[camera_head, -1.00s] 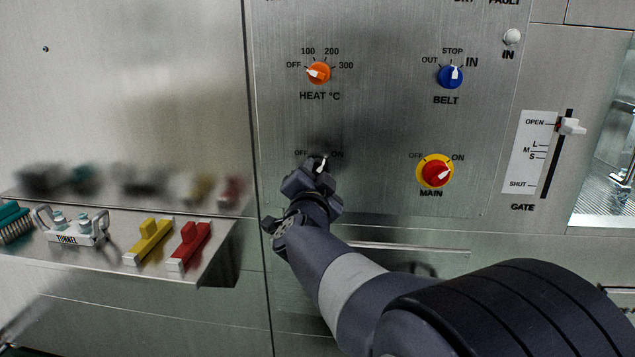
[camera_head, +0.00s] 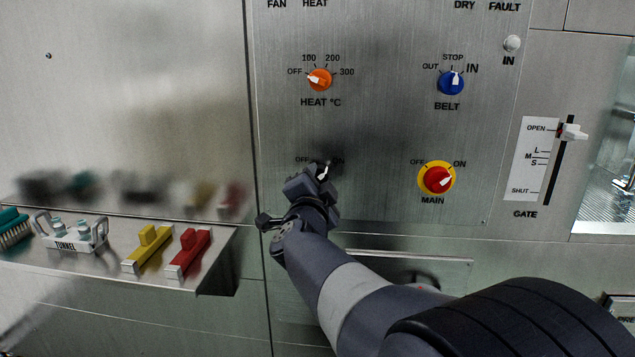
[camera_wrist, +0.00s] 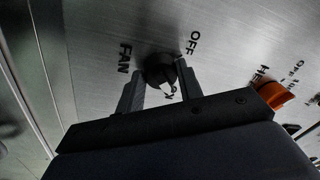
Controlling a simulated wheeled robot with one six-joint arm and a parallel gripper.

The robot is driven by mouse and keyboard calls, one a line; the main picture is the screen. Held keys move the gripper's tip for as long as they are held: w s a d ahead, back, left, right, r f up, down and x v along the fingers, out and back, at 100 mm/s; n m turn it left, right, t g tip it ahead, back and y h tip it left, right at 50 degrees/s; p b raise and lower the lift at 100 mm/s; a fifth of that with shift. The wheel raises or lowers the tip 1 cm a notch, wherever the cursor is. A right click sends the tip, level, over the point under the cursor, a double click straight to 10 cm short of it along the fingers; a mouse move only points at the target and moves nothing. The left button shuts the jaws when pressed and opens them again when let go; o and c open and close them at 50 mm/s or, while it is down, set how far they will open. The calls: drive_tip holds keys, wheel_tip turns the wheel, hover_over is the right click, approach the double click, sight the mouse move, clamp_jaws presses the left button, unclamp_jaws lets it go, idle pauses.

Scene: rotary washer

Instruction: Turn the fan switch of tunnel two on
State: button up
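The fan switch (camera_head: 322,172) is a black knob with a white pointer, low on the steel panel. It also shows in the wrist view (camera_wrist: 160,70), beside the words FAN and OFF. Its white pointer leans to the upper right in the head view, toward the ON label. My gripper (camera_head: 316,180) is at the knob and covers its lower part. In the wrist view my gripper's two fingers (camera_wrist: 163,88) stand apart on either side of the knob's near edge, with panel showing between them. Whether either finger touches the knob is not clear.
The orange heat knob (camera_head: 320,80) is above, the blue belt knob (camera_head: 451,82) upper right, and the red main switch (camera_head: 437,179) to the right. A gate slider (camera_head: 572,132) is farther right. A shelf at left bears a yellow block (camera_head: 148,248) and a red block (camera_head: 188,252).

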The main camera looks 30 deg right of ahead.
drive_tip(key=o, duration=0.4)
drive_tip(key=shift+o, duration=0.2)
drive_tip(key=r+p+v, duration=0.1)
drive_tip(key=v, duration=0.9)
drive_tip(key=shift+s+a+f+p, duration=0.3)
drive_tip(key=shift+f+p, duration=0.05)
drive_tip(key=shift+f, duration=0.15)
drive_tip(key=f+b+x, duration=0.1)
drive_tip(key=x, duration=0.9)
drive_tip(key=shift+w+d+r+b, duration=0.3)
drive_tip(key=shift+w+r, duration=0.05)
drive_tip(key=shift+r, duration=0.2)
drive_tip(key=shift+s+a, duration=0.1)
drive_tip(key=shift+s, duration=0.05)
